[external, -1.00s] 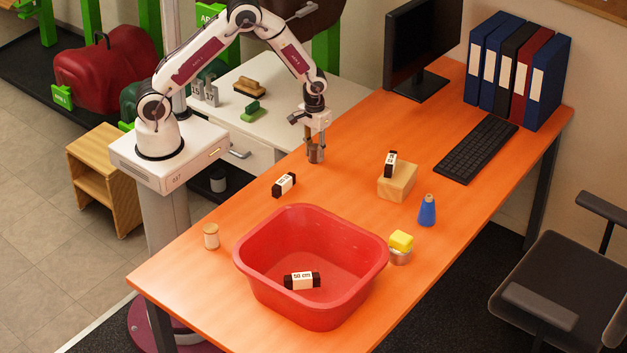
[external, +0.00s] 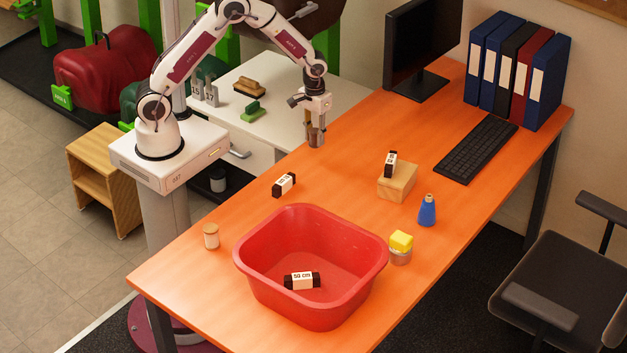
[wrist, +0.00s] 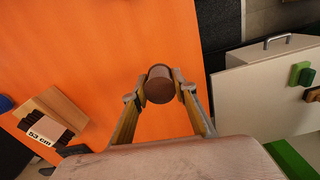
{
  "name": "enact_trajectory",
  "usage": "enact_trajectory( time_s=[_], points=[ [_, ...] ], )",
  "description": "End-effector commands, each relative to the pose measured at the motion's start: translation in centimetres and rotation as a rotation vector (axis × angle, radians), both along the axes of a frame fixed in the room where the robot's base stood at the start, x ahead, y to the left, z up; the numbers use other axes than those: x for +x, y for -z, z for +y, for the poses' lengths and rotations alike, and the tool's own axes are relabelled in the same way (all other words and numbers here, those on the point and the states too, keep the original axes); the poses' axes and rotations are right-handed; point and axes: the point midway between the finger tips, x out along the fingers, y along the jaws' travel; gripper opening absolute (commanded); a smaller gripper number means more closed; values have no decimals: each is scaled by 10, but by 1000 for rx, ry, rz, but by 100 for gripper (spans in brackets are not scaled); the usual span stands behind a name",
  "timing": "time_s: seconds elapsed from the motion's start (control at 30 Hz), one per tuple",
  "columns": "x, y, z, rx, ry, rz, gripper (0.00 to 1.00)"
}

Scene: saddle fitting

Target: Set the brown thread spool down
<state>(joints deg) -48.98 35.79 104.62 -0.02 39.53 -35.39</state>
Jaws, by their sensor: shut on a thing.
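A brown thread spool (external: 316,136) is held upright in my gripper (external: 316,122). In the wrist view the brown spool (wrist: 160,85) sits between the two fingers of my gripper (wrist: 160,92), its round brown end facing the camera. In the external view it hangs above the orange table (external: 345,185), near the edge beside the white cabinet. The size of the gap beneath it is hard to judge.
A wooden block (external: 397,185) with a black, white-labelled piece on it, a blue bottle (external: 427,211), another labelled piece (external: 284,184), a red tub (external: 312,265) and a pale spool (external: 211,236) stand on the table. Bare table surrounds the held spool.

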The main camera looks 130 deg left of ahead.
Motion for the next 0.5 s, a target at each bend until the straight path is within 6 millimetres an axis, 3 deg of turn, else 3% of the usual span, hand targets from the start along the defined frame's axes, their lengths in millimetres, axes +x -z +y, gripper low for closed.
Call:
enact_trajectory(
  time_s=[0.2, 0.5],
  points=[
    [0, -27, 0, 1, 0, -1, 2],
    [0, -38, 0, 0, 0, 1, 2]
  ],
)
